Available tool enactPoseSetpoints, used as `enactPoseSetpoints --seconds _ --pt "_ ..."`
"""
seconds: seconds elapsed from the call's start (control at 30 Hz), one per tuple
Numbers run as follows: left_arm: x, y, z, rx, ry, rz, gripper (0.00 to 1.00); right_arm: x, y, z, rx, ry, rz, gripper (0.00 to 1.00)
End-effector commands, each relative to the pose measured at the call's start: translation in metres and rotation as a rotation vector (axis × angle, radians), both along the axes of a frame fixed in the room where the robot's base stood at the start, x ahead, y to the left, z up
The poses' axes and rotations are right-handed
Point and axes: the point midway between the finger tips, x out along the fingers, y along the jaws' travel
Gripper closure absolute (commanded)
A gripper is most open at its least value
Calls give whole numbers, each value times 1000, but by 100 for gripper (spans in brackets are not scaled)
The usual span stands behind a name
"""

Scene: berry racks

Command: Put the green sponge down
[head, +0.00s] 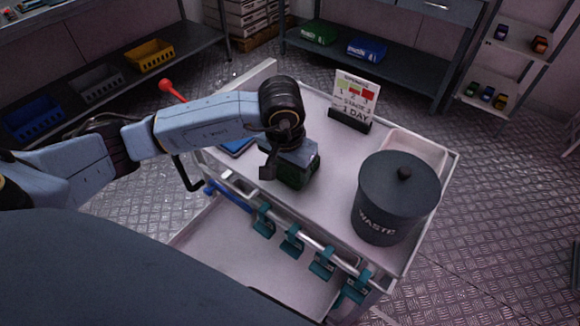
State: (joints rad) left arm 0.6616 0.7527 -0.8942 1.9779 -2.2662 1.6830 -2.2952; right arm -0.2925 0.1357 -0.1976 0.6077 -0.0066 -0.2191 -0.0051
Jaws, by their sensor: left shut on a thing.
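My left gripper (287,167) is over the left half of the white cart top (335,190), pointing down. It is shut on a dark green block, the green sponge (295,179), which is partly covered by the gripper. The sponge is at or very near the cart surface; I cannot tell whether it touches. My right gripper is not in view.
A dark waste bin (396,205) with a lid stands on the cart's right part, before a shallow pale tray (415,150). A small sign (353,102) stands at the back. A blue item (237,147) lies left of the gripper. Several teal clips (292,241) hang from the front rail.

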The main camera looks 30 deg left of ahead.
Motion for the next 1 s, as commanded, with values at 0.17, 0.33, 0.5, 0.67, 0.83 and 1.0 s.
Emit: enactPoseSetpoints --seconds 0.17,0.33,0.5,0.67,0.83,1.0 --pt "0 0 1 0 -1 0 80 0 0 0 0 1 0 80" --pt "0 0 -2 0 -1 1 42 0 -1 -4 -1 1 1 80" --pt "0 0 -1 0 -1 1 22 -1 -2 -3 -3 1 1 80" --pt "0 0 -1 0 -1 1 22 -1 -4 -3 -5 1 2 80" --pt "0 0 1 -1 0 0 22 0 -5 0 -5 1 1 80" --pt "-1 0 23 0 -6 -1 22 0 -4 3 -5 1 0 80"
